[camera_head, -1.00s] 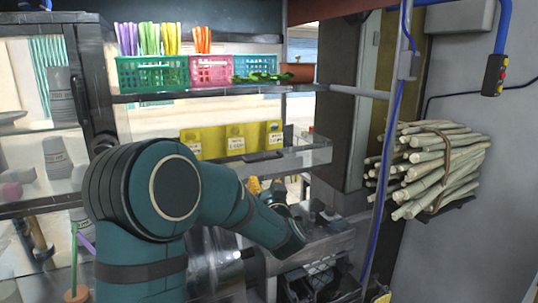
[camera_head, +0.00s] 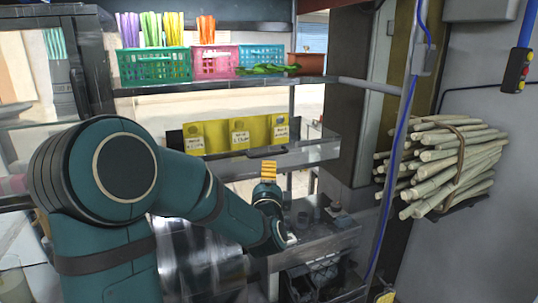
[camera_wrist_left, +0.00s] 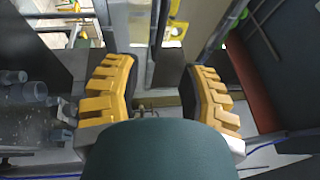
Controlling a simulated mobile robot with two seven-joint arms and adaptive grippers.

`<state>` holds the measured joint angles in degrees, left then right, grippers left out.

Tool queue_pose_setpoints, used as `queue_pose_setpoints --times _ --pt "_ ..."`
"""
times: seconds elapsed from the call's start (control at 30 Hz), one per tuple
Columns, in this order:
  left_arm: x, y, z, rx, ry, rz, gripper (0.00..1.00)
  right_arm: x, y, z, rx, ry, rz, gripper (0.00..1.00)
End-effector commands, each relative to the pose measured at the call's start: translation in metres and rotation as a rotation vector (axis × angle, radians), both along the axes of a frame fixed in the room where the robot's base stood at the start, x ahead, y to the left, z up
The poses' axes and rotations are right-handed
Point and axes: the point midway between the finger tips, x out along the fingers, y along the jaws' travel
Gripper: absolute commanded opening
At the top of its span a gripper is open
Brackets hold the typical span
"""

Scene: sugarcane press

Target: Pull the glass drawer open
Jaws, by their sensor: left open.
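My left gripper (camera_head: 268,171) shows its yellow fingers pointing up, in front of the shelf opening in the head view. In the left wrist view the gripper (camera_wrist_left: 158,72) is open, with its two yellow ribbed fingers apart and no object seen gripped between them. I cannot clearly make out the glass drawer or its handle in either view. Several greyish glasses (camera_wrist_left: 36,92) stand at the left of the left wrist view. My left arm covers much of the lower left of the head view. My right gripper is not in view.
A metal counter (camera_head: 318,239) lies below the gripper. Stacked sugarcane (camera_head: 445,162) and a blue cable (camera_head: 393,170) are at the right. A dark post (camera_head: 350,110) stands behind.

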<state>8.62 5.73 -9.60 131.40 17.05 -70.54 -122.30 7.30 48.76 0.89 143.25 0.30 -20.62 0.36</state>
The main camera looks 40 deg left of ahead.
Motion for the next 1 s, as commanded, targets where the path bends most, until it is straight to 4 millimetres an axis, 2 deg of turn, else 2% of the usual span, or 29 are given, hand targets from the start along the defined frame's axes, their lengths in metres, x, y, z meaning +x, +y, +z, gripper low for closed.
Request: queue_pose_setpoints --times 0.3,0.5,0.7,1.0 --pt "0.048 0.041 0.01 0.0 0.0 0.002 0.41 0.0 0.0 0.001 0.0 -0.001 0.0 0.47" --pt "0.07 0.059 0.016 0.0 -0.002 0.001 0.41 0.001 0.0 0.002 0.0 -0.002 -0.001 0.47" --pt "0.08 0.066 0.018 -0.002 -0.001 0.0 0.41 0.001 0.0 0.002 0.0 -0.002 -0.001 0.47" --pt "0.081 0.067 0.018 -0.002 -0.001 0.0 0.41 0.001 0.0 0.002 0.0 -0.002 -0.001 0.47"
